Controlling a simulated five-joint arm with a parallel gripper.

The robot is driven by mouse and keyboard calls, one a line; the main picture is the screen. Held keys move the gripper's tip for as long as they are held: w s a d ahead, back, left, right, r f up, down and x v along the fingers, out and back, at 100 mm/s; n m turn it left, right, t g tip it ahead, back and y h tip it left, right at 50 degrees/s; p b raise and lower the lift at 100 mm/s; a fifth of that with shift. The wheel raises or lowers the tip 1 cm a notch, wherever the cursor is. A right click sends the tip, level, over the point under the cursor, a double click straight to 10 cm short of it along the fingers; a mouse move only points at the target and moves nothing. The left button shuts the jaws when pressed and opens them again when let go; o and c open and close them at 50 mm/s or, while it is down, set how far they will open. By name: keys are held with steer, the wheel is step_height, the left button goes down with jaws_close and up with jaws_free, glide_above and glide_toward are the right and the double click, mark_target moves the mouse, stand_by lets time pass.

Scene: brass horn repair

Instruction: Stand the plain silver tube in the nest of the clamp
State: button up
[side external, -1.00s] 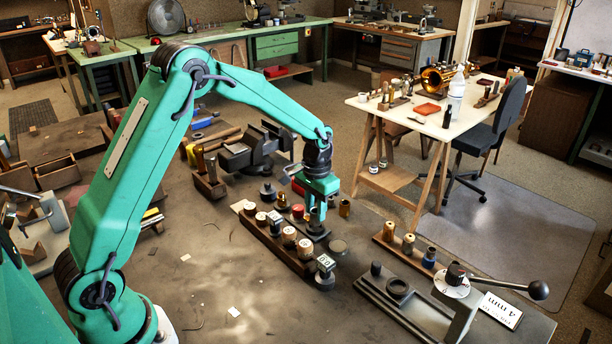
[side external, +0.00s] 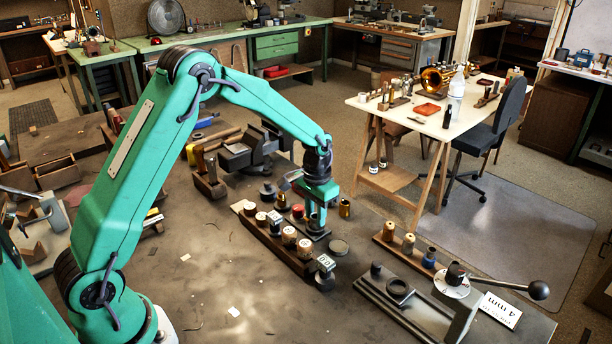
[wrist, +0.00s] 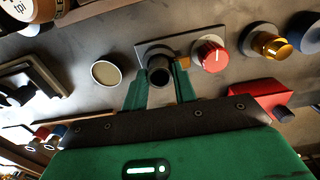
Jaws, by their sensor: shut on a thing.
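My gripper (side external: 316,222) points down, with its green fingers shut on a plain silver tube, which looks dark grey and has an open top in the wrist view (wrist: 160,72). The fingers (wrist: 160,88) are on either side of the tube. The tube stands on or just over a dark square plate (wrist: 187,50); I cannot tell if it touches. In the side view the fingers mostly hide it.
A wooden rack (side external: 272,243) of labelled, round-topped pieces stands left of my gripper. A red-topped piece (wrist: 208,53), a brass piece (wrist: 267,42) and a flat grey disc (wrist: 106,73) are near. Another wooden rack (side external: 405,246) with several pieces stands behind the clamp. A vise (side external: 252,150) is behind.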

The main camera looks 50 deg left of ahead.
steer(key=shift+f, duration=0.25)
steer(key=o, duration=1.4)
steer(key=shift+r, duration=0.25)
step_height(320, 180, up, 7)
steer(key=shift+f, duration=0.2)
steer(key=shift+r, duration=0.1)
stand_by(0.5)
